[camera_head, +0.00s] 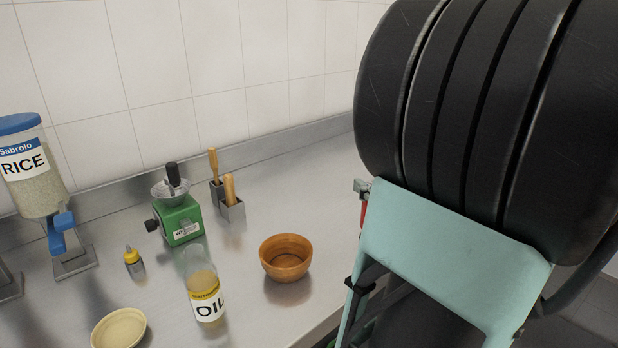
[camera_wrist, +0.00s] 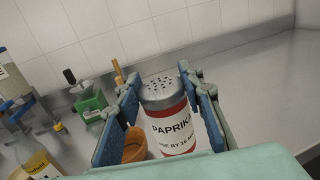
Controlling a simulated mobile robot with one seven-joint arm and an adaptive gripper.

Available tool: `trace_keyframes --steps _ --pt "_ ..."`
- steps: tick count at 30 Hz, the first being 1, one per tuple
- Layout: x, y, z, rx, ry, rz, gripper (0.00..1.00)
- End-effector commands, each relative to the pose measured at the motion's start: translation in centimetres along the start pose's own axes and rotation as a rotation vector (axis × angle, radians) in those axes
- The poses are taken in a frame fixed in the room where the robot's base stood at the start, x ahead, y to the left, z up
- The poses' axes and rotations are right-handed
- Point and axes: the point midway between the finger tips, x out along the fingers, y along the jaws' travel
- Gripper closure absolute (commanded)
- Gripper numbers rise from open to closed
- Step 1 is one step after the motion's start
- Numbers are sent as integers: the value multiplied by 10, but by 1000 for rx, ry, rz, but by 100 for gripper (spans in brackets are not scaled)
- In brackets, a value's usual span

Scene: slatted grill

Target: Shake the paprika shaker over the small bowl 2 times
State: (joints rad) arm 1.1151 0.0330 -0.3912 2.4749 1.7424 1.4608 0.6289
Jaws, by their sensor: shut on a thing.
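The paprika shaker (camera_wrist: 170,122) has a red and white label reading PAPRIKA and a grey lid with holes. It is between the blue-padded fingers of my gripper (camera_wrist: 160,80), which is shut on it, lid up in the wrist view. A wooden bowl (camera_head: 285,258) stands on the metal counter in the head view, apparently empty. It shows partly in the wrist view (camera_wrist: 134,146), behind the left finger and left of the shaker. A pale shallow bowl (camera_head: 118,328) is at the bottom left of the head view. In the head view my arm hides most of my gripper and the shaker.
An oil bottle (camera_head: 204,285) stands left of the wooden bowl. The counter right of the bowl is clear.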

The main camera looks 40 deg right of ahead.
Motion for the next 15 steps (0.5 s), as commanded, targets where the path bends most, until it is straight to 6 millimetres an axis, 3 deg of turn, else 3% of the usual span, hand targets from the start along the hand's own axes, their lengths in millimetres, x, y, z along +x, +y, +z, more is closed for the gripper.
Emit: trace_keyframes --steps 1,15 --pt "0 0 11 -1 -1 0 91" --pt "0 0 53 -2 0 1 91"
